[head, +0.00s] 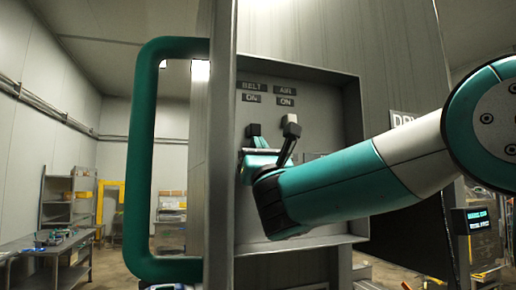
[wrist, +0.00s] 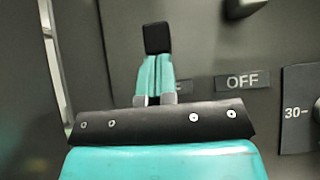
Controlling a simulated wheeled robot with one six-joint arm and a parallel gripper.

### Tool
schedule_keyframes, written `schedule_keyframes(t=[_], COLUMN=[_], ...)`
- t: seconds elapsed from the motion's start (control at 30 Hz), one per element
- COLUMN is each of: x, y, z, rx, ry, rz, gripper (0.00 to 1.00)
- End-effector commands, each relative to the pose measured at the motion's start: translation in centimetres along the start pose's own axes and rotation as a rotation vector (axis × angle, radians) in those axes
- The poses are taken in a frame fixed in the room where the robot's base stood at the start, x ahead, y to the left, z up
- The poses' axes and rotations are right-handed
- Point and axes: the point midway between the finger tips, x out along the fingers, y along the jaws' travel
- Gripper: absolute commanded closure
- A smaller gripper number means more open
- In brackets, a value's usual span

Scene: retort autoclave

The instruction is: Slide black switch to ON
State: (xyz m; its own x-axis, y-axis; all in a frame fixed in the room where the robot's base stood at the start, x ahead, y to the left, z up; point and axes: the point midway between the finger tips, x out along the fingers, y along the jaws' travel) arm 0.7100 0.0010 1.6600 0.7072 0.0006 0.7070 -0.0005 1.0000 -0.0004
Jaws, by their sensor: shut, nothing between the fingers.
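The black switch (head: 253,130) is a small block on the panel, below the BELT and ON labels. In the wrist view the black switch (wrist: 157,38) stands straight above my fingertips, higher than a label mostly hidden by the fingers. My gripper (head: 257,142) is shut and empty, its teal fingers pointing at the panel. In the wrist view the tips of my gripper (wrist: 155,58) reach the lower edge of the black block; I cannot tell whether they touch it.
A second switch (head: 290,119), pale-topped, sits to the right below the AIR and ON labels. An OFF label (wrist: 248,81) and a dial marked 30 (wrist: 302,112) lie right of my fingers. A large teal handle (head: 140,160) and the panel's raised frame (head: 221,180) stand to the left.

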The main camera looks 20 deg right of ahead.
Motion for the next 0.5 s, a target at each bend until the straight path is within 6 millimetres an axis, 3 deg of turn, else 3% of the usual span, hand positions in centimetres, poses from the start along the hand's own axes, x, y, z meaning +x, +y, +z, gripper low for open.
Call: schedule_keyframes(t=[0.27, 0.5], x=[0.3, 2.3], y=[0.0, 0.0], z=[0.3, 2.3], rx=[0.0, 0.0], ry=[0.0, 0.0], rz=[0.0, 0.0], gripper=[1.0, 1.0])
